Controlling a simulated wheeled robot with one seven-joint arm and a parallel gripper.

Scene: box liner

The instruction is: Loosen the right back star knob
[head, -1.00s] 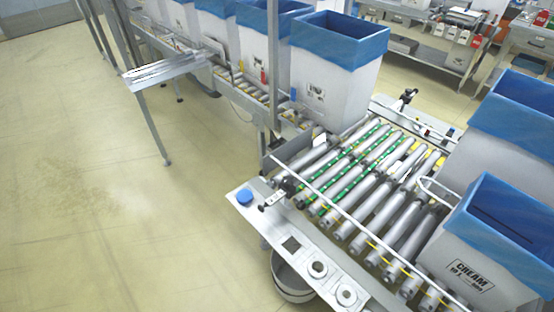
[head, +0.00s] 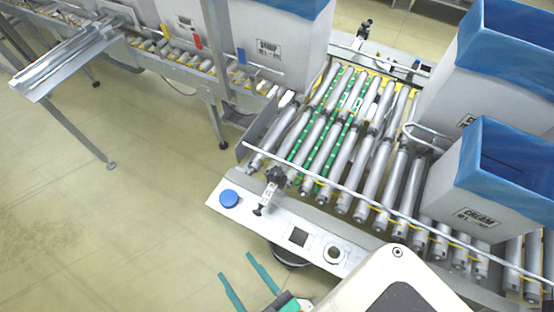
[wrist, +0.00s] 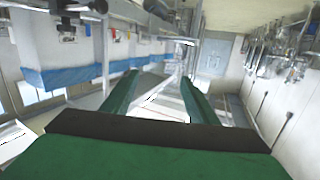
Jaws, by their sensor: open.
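A black clamp with a knob (head: 364,30) stands on the back side rail of the roller conveyor (head: 330,150) in the head view. It is small, and its star shape cannot be made out. Another black clamp with a knob (head: 272,182) sits on the near side, where the front guide rod is held. My gripper (head: 235,265) is at the bottom of the head view, in front of the near side plate and far from the back clamp. Its two green fingers are apart, with nothing between them. In the wrist view the fingers (wrist: 160,78) are also apart and empty; I cannot make out a knob there.
A white CREAM box with blue liner (head: 470,205) stands on the rollers at right, another behind it. More lined boxes (head: 250,50) stand at back left. The near plate (head: 310,240) carries a blue button (head: 229,198).

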